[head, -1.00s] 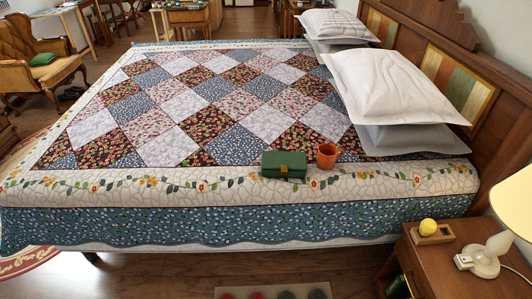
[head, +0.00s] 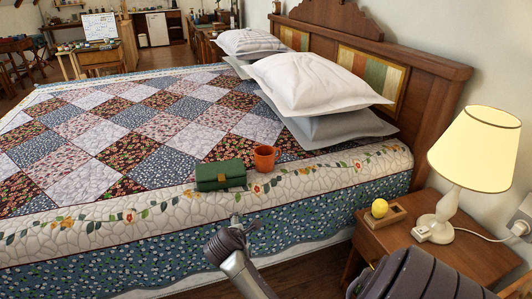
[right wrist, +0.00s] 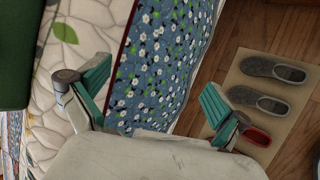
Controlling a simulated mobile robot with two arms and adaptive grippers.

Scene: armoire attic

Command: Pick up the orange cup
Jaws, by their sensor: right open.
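The orange cup (head: 266,158) stands upright on the quilt near the bed's front edge in the head view. It touches or nearly touches a dark green box (head: 221,174) on its left; I cannot tell which. My right gripper (head: 240,223) is in front of the bed edge, lower in the picture than the cup and box. The right wrist view shows its teal fingers (right wrist: 155,85) spread apart with nothing between them. The cup does not show there, but a dark green surface, likely the box (right wrist: 14,50), shows at the left edge. My left gripper is out of view.
The patchwork bed (head: 150,235) fills the middle. Pillows (head: 315,85) lie behind the cup. A nightstand (head: 465,250) with a lamp (head: 475,150) and a yellow ball in a wooden holder (head: 380,208) stands at right. Slippers (right wrist: 262,100) lie on a floor mat.

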